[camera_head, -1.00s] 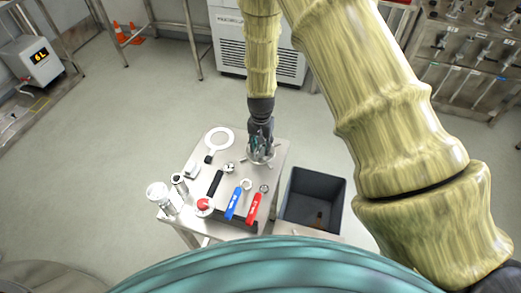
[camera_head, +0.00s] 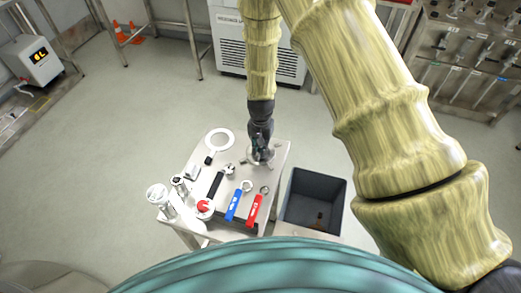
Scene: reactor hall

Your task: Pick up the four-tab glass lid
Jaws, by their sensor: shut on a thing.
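The four-tab glass lid (camera_head: 270,157) is at the far right part of the small steel table. Only parts of its rim and tabs show around my gripper. My gripper (camera_head: 259,153) points down over the lid from above and is shut on it; the fingers hide the middle of the lid. I cannot tell whether the lid touches the table top or is slightly above it.
The table (camera_head: 277,178) also holds a white ring tool (camera_head: 220,130), a blue-handled tool (camera_head: 234,205), a red-handled tool (camera_head: 254,208), a red-knobbed part (camera_head: 204,206) and clear jars (camera_head: 158,194). A dark bin (camera_head: 314,200) stands to the right.

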